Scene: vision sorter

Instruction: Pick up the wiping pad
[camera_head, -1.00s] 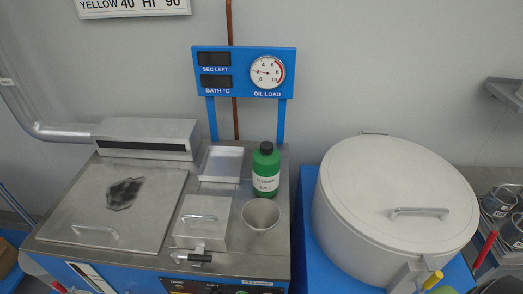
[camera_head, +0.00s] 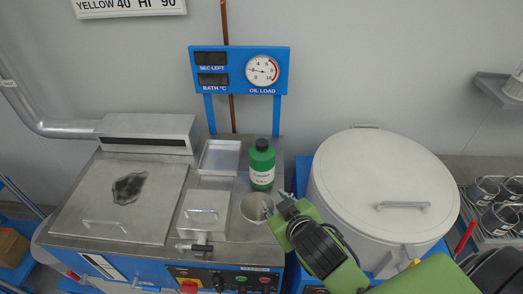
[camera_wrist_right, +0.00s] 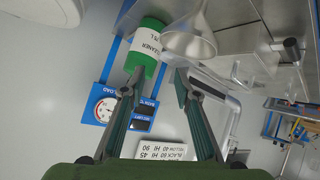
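My right gripper (camera_head: 276,203) reaches in from the lower right, by the grey funnel (camera_head: 250,207) and below the green cleaner bottle (camera_head: 262,172). In the right wrist view its two fingers (camera_wrist_right: 160,78) are apart with nothing between them. The bottle (camera_wrist_right: 145,45) and funnel (camera_wrist_right: 188,42) show beyond the fingertips there. My left gripper is not in view.
A small lidded metal box (camera_head: 204,212) and an empty-looking shallow tray (camera_head: 220,157) stand left of the funnel. A large white drum (camera_head: 375,190) stands right of the machine. A rack of metal cups (camera_head: 490,210) is at far right. A gauge panel (camera_head: 240,70) rises behind.

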